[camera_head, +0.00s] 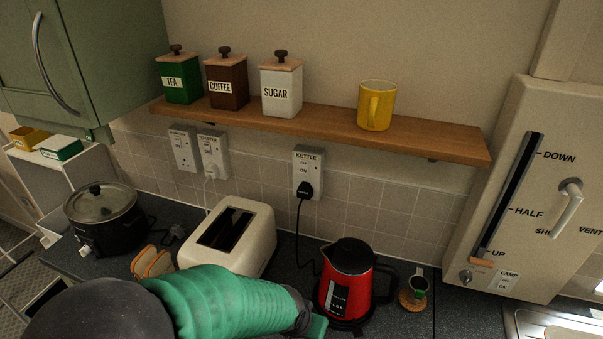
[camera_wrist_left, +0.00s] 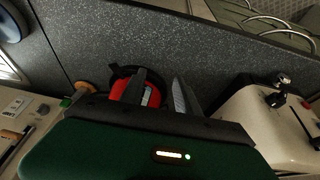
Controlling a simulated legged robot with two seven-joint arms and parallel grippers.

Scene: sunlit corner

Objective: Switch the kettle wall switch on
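The kettle wall switch is on a white socket plate (camera_head: 309,160) labelled KETTLE, on the tiled wall under the shelf. A black plug (camera_head: 305,190) sits in its lower part, and a cord hangs down. The rocker is too small to tell its position. The red kettle (camera_head: 345,283) with a black lid stands on the counter below; it also shows in the left wrist view (camera_wrist_left: 152,96). My left gripper (camera_wrist_left: 160,92) has its two fingers apart, with nothing between them, over the counter by the kettle. In the head view my green left arm hides most of it. My right gripper is not in view.
A cream toaster (camera_head: 228,240) and a black slow cooker (camera_head: 105,218) stand left of the kettle. A small cup (camera_head: 417,288) is at its right. A wooden shelf (camera_head: 330,125) with canisters and a yellow mug (camera_head: 377,106) juts out above the socket. Two more sockets (camera_head: 213,153) are further left.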

